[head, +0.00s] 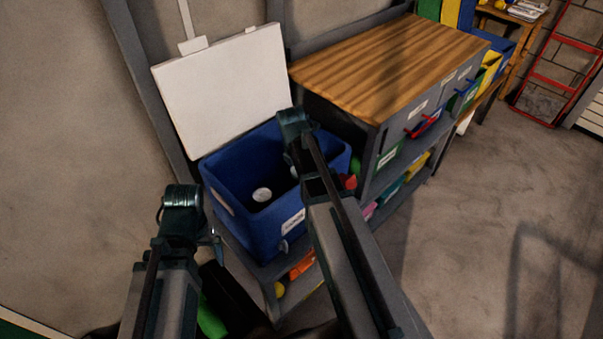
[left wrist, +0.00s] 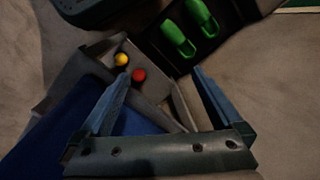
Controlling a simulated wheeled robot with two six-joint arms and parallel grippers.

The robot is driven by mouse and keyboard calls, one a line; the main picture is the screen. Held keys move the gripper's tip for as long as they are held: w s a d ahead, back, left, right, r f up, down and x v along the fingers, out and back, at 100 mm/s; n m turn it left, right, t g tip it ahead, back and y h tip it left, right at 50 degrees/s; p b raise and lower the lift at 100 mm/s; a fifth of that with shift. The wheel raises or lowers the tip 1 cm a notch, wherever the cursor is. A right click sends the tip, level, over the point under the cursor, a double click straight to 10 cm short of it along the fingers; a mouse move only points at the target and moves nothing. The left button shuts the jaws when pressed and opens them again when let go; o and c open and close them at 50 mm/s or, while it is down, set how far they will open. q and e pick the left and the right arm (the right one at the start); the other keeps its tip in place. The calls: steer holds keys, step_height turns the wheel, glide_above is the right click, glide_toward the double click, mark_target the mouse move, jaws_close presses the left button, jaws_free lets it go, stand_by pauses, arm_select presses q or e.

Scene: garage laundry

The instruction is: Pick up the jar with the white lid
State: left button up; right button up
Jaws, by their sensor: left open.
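The jar with the white lid (head: 262,195) stands inside the blue bin (head: 236,222); mostly its round white top shows, and its body is dark or hidden. My left gripper (head: 213,240) is outside the bin, by its front left side and apart from the jar. In the left wrist view my left gripper (left wrist: 160,88) is open with nothing between its fingers. The jar cannot be made out there. My right arm (head: 318,190) reaches across the bin's right side; its jaws cannot be made out.
A white lid panel (head: 225,90) stands open behind the bin. A wood-topped shelf unit (head: 390,62) is close on the right. Green shoes (left wrist: 190,28), a yellow ball (left wrist: 121,59) and a red ball (left wrist: 139,75) lie below my left gripper.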

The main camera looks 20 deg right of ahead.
step_height(320, 180, up, 9)
steer(key=p, duration=0.8)
